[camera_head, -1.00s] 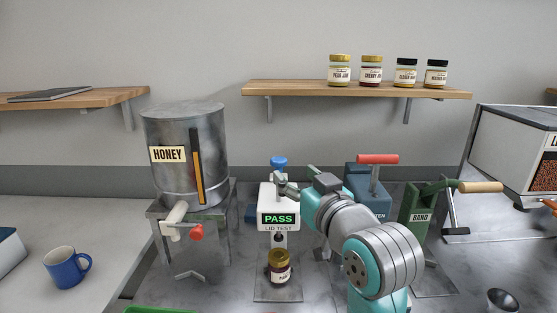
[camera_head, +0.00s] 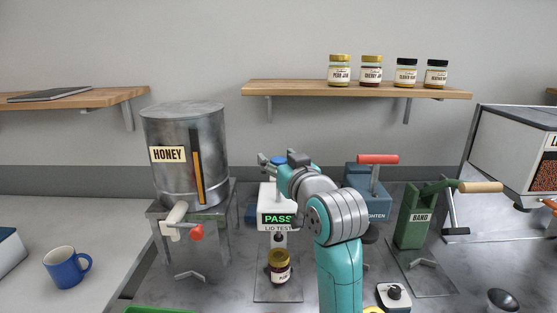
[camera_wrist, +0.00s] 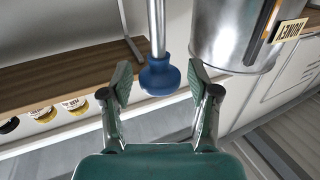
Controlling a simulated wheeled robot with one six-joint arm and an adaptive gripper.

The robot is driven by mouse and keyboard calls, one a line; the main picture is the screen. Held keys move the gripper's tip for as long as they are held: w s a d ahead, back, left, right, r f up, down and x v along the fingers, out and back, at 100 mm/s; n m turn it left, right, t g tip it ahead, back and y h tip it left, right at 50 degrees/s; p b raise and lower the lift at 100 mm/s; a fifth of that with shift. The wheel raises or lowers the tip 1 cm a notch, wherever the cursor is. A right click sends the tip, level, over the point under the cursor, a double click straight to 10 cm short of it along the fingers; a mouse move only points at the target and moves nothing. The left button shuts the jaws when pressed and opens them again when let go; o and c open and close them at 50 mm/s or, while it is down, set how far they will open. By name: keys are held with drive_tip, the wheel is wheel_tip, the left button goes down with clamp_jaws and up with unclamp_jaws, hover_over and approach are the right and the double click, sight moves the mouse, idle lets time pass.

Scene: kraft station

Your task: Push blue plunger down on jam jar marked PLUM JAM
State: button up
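The lid tester (camera_head: 268,200) is a white box with a green PASS display. Its blue plunger (camera_head: 278,160) stands raised on top. In the wrist view the plunger (camera_wrist: 160,76) is a blue knob on a metal rod. In the head view my gripper (camera_head: 272,163) is at the knob's height, partly hidden by my wrist.
A honey tank (camera_head: 186,155) with a red-handled tap stands left. A blue tightening machine (camera_head: 372,195) and a green banding press (camera_head: 412,220) stand right. A shelf (camera_head: 350,90) above holds several jars. A blue mug (camera_head: 66,268) sits on the left counter.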

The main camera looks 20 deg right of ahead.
sight(280, 202)
clamp_jaws()
drive_tip(key=shift+f, duration=4.1)
drive_tip(key=shift+o, duration=0.5)
unclamp_jaws()
drive_tip(key=shift+w+f, duration=0.1)
drive_tip(key=shift+r, duration=0.25)
drive_tip(key=shift+s, duration=0.2)
drive_tip(key=shift+s, duration=0.25)
drive_tip(key=s, duration=1.1)
drive_tip(key=shift+s+d, duration=0.15)
drive_tip(key=shift+d, duration=0.3)
